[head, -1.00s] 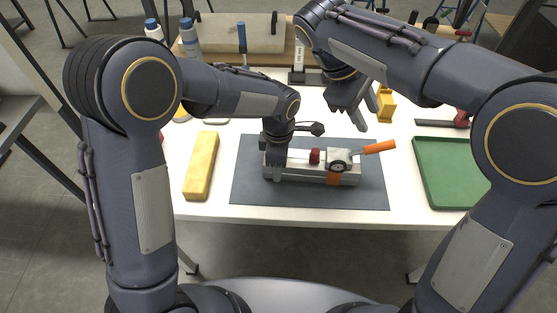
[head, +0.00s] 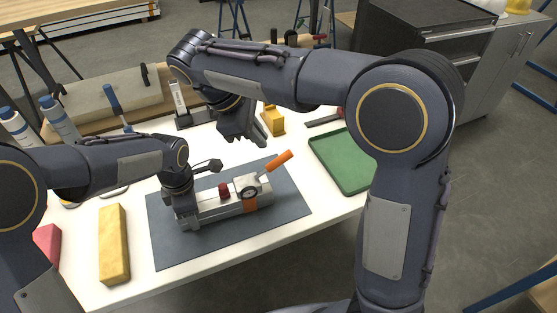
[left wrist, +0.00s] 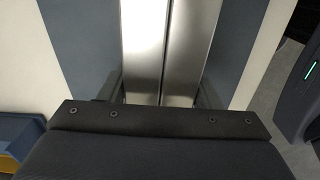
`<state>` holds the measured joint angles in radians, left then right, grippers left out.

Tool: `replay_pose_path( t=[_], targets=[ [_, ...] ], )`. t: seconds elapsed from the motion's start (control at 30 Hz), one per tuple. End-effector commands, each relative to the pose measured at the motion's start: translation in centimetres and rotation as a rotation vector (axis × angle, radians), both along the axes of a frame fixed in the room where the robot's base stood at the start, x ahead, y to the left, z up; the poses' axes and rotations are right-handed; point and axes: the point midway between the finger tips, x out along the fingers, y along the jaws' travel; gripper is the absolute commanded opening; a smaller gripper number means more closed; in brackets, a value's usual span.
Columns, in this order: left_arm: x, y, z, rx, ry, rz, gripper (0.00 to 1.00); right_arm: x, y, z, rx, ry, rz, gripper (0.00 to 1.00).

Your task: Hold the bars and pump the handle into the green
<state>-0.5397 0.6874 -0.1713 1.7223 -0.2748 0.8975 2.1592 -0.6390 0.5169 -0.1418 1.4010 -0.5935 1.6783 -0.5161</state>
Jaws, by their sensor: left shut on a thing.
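A pump tool with two metal bars (head: 215,211), a red knob (head: 224,190), a round gauge (head: 250,192) and a raised orange handle (head: 277,163) lies on the grey mat (head: 170,248). The gauge's needle and green zone are too small to read. My left gripper (head: 187,218) is shut around the left end of the bars. In the left wrist view the two shiny bars (left wrist: 165,50) run side by side between its fingers. My right gripper (head: 247,139) is open and empty, above the table behind the tool, up and left of the handle and apart from it.
A yellow block (head: 114,245) and a red block (head: 47,243) lie left of the mat. A green tray (head: 342,160) is on the right and a small yellow item (head: 272,120) behind. Tools and bottles (head: 60,120) line the back edge.

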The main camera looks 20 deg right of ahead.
Motion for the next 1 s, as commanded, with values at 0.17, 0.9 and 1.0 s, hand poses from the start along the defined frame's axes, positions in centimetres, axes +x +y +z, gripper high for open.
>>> replay_pose_path(
  t=[0.17,0.9,1.0],
  targets=[
    [0.0,-0.1,0.1,-0.002,-0.002,0.001,0.11,0.0,-3.2,-0.3,0.257,0.093,0.173,0.00],
    [0.0,-0.1,0.1,-0.002,-0.002,0.000,0.11,0.0,-6.0,0.6,0.544,0.053,0.475,0.00],
    [0.0,-0.1,0.1,-0.002,-0.002,0.000,0.11,0.0,-5.9,0.1,0.543,0.054,0.475,0.00]
  ],
)
